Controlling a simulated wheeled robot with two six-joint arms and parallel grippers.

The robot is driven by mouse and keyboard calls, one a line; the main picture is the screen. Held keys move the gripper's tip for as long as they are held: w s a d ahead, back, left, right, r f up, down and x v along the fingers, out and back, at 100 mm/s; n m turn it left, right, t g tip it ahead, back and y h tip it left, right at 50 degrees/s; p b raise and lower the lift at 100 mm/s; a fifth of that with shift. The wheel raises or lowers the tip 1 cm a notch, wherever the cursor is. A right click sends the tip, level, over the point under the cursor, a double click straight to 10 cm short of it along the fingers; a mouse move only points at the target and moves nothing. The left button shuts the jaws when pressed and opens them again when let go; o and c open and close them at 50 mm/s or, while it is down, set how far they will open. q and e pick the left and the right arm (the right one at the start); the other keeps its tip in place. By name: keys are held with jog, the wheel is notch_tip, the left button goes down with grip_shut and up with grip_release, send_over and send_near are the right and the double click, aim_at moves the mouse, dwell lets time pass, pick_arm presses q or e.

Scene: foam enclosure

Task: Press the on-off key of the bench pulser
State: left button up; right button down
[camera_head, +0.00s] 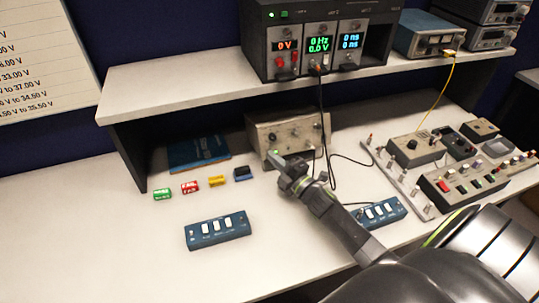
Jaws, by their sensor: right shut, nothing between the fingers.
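A beige box with knobs on its front (315,128), which looks like the bench pulser, stands on the bench under the shelf. The gripper hides part of the lower front, and no on-off key can be made out. My left gripper is not in view.
A black instrument rack (256,45) with lit displays stands on the shelf (160,85); its dark cables hang beside the beige box. Blue switch boxes (218,230) lie left and right of my arm. Small coloured blocks (190,187) lie left. Control panels (450,185) fill the right.

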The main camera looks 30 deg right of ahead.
dwell(0.6)
jog(key=shift+s+a+r, duration=0.1)
jog(key=shift+s+r, duration=0.1)
jog(key=shift+s, duration=0.25)
jog(key=s+a+r+p, duration=0.1)
jog(key=s+r+p, duration=0.1)
jog(key=s, duration=0.3)
jog(key=shift+s+a+r+p, duration=0.15)
jog(key=shift+s+p, duration=0.05)
jog(key=shift+p, duration=0.3)
